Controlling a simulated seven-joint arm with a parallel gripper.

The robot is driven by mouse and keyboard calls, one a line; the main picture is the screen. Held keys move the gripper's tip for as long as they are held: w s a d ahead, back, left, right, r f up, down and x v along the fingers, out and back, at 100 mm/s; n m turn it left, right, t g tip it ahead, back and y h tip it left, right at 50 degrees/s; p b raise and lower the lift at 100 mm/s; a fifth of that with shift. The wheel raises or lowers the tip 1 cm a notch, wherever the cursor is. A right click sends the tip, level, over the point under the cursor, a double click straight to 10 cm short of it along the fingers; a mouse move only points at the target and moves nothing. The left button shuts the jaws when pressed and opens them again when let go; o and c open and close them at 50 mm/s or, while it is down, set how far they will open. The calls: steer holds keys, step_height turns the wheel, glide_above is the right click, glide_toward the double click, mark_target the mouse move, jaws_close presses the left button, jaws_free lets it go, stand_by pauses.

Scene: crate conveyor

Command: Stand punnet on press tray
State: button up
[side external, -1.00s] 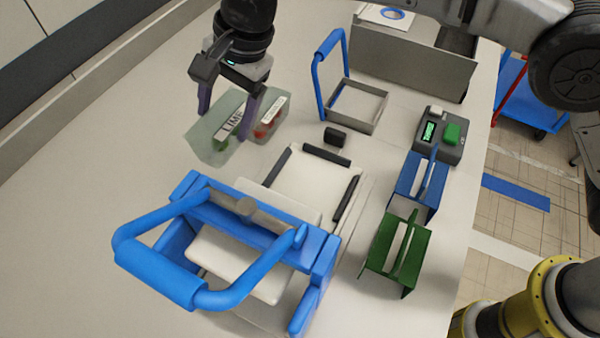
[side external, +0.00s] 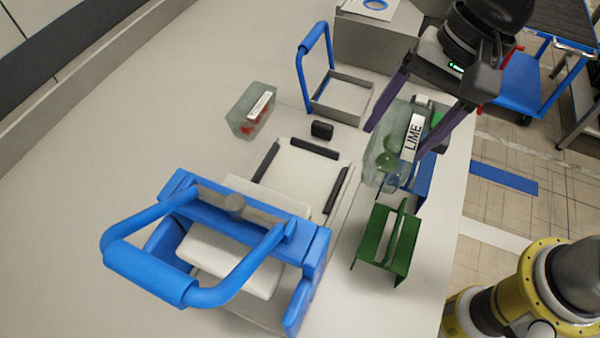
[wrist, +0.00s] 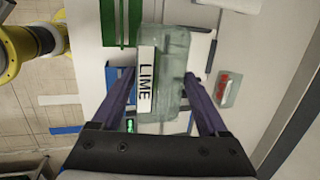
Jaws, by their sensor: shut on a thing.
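The punnet labelled LIME (side external: 384,152) is a clear box with green fruit inside. My gripper (side external: 396,142) is shut on it and holds it above the right part of the table, in front of the blue holder. The punnet (wrist: 176,60) also shows between my fingers (wrist: 160,80) in the wrist view. The press tray (side external: 303,174) is a white plate with black edge strips, left of the held punnet; nothing stands on it. The blue press (side external: 232,215) with its looped handle stands at the near end of the tray.
A second punnet with red fruit (side external: 244,122) stands on the table left of the tray. A green holder (side external: 385,238) and blue holder (side external: 424,180) stand on the right. A metal frame with blue handle (side external: 340,98) is behind. A small black block (side external: 321,130) lies beyond the tray.

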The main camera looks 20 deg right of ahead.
steer(key=w+a+f, duration=0.4)
steer(key=w+f, duration=0.1)
steer(key=w+a+f, duration=0.4)
steer(key=a+f, duration=0.1)
steer(key=shift+w+a+f, duration=0.1)
steer(key=shift+w+a, duration=0.2)
steer(key=shift+w, duration=0.05)
steer(key=shift+f, duration=1.4)
steer(key=shift+f, duration=0.15)
steer(key=o, duration=1.5)
steer(key=shift+o, duration=0.2)
